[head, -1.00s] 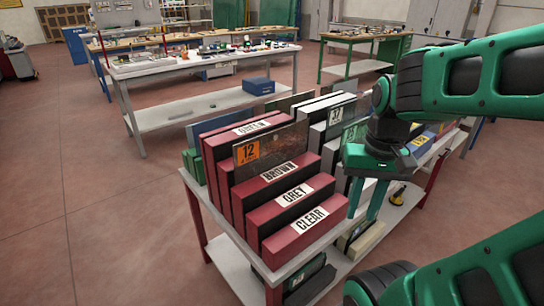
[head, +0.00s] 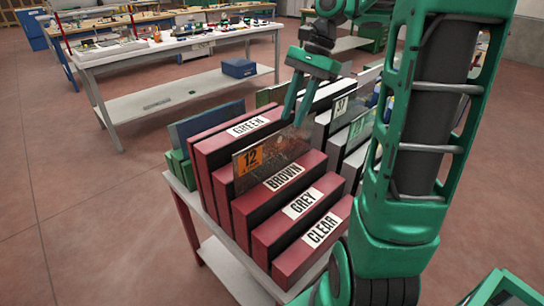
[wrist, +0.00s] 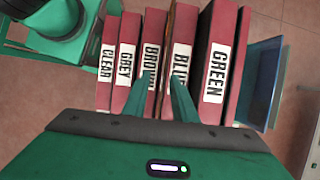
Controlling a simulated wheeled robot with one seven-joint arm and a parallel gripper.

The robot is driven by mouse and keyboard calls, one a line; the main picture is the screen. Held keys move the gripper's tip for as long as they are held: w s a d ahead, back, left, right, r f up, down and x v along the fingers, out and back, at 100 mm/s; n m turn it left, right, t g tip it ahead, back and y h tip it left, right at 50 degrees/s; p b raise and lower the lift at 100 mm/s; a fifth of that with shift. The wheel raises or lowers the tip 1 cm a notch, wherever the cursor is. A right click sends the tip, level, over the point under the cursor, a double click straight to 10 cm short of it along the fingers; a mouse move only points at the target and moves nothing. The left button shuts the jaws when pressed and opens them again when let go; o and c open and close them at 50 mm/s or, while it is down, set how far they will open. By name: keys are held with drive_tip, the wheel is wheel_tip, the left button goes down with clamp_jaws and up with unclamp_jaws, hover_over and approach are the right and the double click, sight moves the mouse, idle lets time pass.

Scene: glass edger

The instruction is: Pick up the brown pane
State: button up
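The brown pane (head: 292,151) is a dark, mottled brown sheet with an orange "12" label. It stands on edge in the red rack, behind the divider marked BROWN (head: 283,177), which hides its lower part. In the wrist view the pane (wrist: 169,38) shows as a thin edge between the BROWN and BLUE dividers. My gripper (head: 294,119) points down with its two green fingers apart, at the pane's top edge near its right end. In the wrist view the open fingers (wrist: 165,77) lie to either side of the pane's line. I cannot tell whether they touch it.
Red dividers marked GREEN (head: 248,127), GREY (head: 301,203) and CLEAR (head: 322,229) stand close around the pane. A blue pane (head: 205,120) leans at the rack's left. White dividers (head: 345,100) stand to the right. A workbench (head: 165,50) is behind, with open floor between.

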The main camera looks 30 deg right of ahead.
approach(278, 156)
drive_tip(key=a+f, duration=0.1)
drive_tip(key=a, duration=0.1)
drive_tip(key=x, duration=0.4)
drive_tip(key=shift+d+f, duration=0.1)
drive_tip(key=shift+a+f, duration=0.25)
drive_tip(key=shift+f, duration=0.35)
clamp_jaws()
idle(1.0)
